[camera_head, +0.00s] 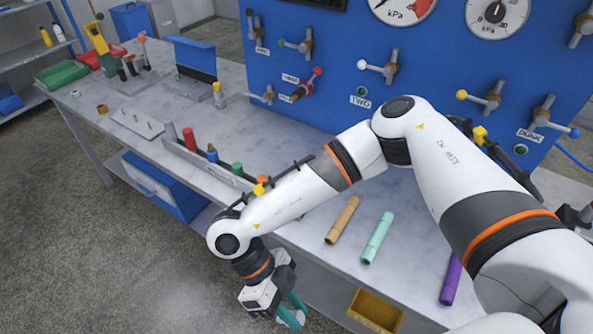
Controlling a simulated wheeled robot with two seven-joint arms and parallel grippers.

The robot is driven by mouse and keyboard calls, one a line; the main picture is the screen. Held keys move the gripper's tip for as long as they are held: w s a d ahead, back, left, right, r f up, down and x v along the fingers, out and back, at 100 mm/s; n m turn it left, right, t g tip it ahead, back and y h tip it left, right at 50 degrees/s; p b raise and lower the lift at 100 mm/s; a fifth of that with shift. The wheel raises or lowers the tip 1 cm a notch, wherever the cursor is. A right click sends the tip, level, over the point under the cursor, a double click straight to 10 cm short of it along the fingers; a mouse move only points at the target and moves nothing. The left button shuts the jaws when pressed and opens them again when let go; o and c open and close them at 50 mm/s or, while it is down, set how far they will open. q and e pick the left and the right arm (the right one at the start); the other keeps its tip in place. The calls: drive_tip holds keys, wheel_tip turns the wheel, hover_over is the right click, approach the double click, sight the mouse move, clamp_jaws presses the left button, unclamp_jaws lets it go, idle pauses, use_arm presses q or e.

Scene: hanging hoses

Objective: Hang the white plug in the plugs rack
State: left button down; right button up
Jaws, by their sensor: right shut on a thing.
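My right gripper (291,312) hangs low in front of the bench, past its front edge, with its teal fingers pointing down. It is shut on a small white piece that looks like the white plug (296,317), mostly hidden between the fingers. The plugs rack (180,154) is a low grey rail along the bench's front edge, up and left of the gripper. It holds several plugs: grey, red (189,138), blue (212,153), green (237,169) and orange. My right forearm passes close to the rack's right end. My left gripper is not in view.
Tan (342,220), mint (377,238) and purple (451,281) tubes lie on the bench (310,225) to the right. A blue panel (330,70) with valves and gauges stands behind. A yellow bin (375,310) sits below the bench front. A pegged plate (137,123) lies left of the rack.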

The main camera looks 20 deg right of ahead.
drive_tip(key=w+a+r+m+y+b, duration=0.1)
drive_tip(key=w+r+m+y, duration=0.2)
drive_tip(key=w+m+y, duration=0.6)
drive_tip(key=w+r+m+y+b, duration=0.1)
drive_tip(key=w+r+m+y, duration=0.15)
drive_tip(key=m+y, duration=0.75)
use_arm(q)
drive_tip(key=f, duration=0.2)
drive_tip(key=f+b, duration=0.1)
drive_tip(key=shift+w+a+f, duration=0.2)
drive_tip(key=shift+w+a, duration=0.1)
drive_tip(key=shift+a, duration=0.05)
use_arm(e)
drive_tip(key=w+d+m+t, duration=0.6)
drive_tip(key=w+m+t, duration=0.2)
drive_tip(key=m+t, duration=0.1)
drive_tip(key=w+d+m+t, duration=0.6)
drive_tip(key=w+m+t, duration=0.3)
drive_tip(key=shift+w+f+h, duration=0.25)
drive_tip(key=shift+f+h, duration=0.05)
drive_tip(key=shift+f, duration=0.15)
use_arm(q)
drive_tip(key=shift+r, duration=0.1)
